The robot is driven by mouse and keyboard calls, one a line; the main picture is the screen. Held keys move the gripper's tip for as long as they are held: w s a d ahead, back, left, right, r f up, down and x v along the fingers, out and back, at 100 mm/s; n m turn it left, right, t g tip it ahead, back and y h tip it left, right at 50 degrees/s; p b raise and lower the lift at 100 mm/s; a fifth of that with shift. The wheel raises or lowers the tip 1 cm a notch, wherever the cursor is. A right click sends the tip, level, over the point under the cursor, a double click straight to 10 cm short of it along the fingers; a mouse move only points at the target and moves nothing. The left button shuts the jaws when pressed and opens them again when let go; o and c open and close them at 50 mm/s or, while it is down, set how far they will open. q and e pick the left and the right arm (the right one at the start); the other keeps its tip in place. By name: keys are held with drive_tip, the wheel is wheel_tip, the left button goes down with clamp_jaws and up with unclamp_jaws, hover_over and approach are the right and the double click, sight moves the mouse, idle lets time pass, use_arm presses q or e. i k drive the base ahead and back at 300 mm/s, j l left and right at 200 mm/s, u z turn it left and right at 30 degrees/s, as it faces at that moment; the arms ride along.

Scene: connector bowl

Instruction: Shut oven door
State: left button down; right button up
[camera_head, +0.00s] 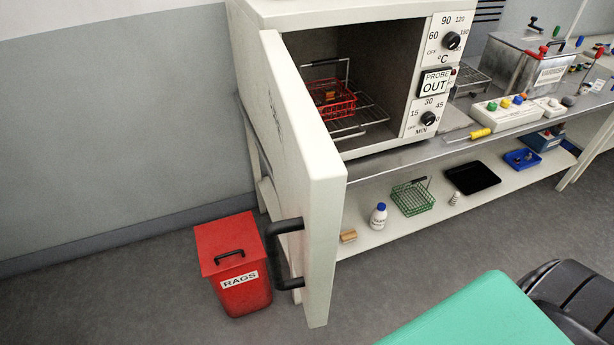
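The cream oven (348,12) stands on the bench with its chamber exposed. Its door (318,200) is wide open, swung out from the left side toward me. The black door handle (282,255) is on the door's outer, left-hand face near the bottom of the picture. Inside, a red wire basket (332,108) with a small brown item sits on a wire rack (362,128). Neither of my grippers shows in this view. A green part and a dark part of what may be my own body fill the lower right corner.
A red bin (228,240) marked RAGS stands on the floor close left of the handle. The bench's lower shelf (375,232) holds a bottle (378,216), a green basket (412,197) and a black tray (472,178). Open floor lies in front of the shelf.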

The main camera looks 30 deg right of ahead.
sight(310, 175)
drive_tip(key=i+j+z, duration=0.1)
drive_tip(key=z, duration=0.3)
drive_tip(key=i+j+z, duration=0.2)
drive_tip(key=z, duration=0.2)
drive_tip(key=i+j+z, duration=0.35)
drive_tip(key=k+l, duration=0.1)
